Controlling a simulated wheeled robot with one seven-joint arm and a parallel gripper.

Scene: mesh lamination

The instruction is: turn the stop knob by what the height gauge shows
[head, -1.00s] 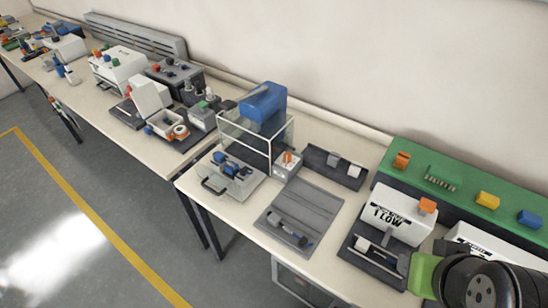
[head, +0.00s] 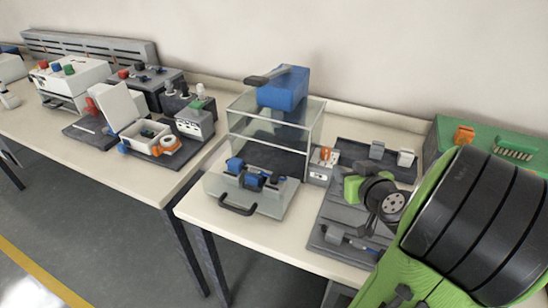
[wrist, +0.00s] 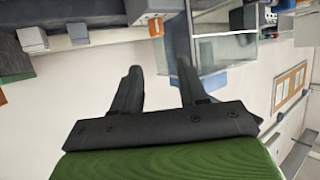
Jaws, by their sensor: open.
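My gripper (wrist: 158,72) is open in the wrist view, its two dark fingers apart with nothing between them. In the head view my arm comes in from the right and its end hangs over the dark tray; the fingertips are hidden there. A blue-headed press (head: 283,88) stands in a clear guard on the right table. In front of it is a light fixture (head: 273,202) with blue clamps and a black handle. A small grey box with an orange knob (head: 325,154) is right of the guard. I cannot tell which parts are the stop knob and height gauge.
A dark tray (head: 335,205) lies under my arm, with a dark plate carrying small light blocks (head: 405,158) behind it. A green panel (head: 505,148) is at the back right. The left table (head: 75,147) holds several other devices.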

